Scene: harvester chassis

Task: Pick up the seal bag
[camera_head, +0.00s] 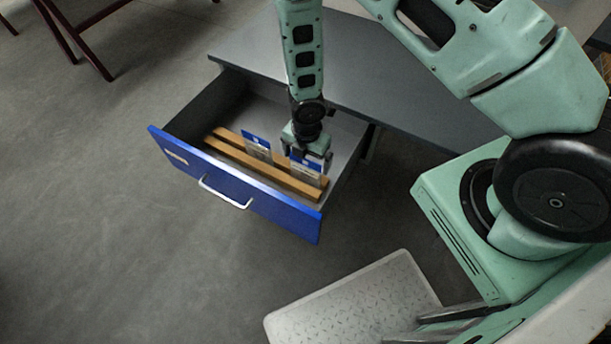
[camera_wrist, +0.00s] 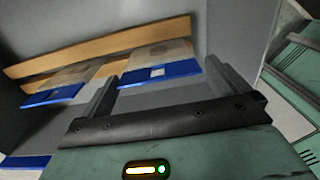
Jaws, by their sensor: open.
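Two seal bags with blue top strips and clear, printed bodies stand upright at the wooden rails in the open drawer. The right seal bag (camera_head: 307,174) is under my gripper (camera_head: 308,154). The left seal bag (camera_head: 257,148) stands apart from it. In the wrist view, the right seal bag (camera_wrist: 160,72) shows between the two fingers of my gripper (camera_wrist: 158,80), which is open. The left seal bag (camera_wrist: 52,96) lies outside the left finger. I cannot tell whether the fingers touch the right bag.
Two wooden rails (camera_head: 262,166) run along the drawer floor. The blue drawer front (camera_head: 232,184) has a silver handle (camera_head: 224,192). The grey cabinet top (camera_head: 385,85) is behind the drawer. A metal tread plate (camera_head: 350,300) is at the front.

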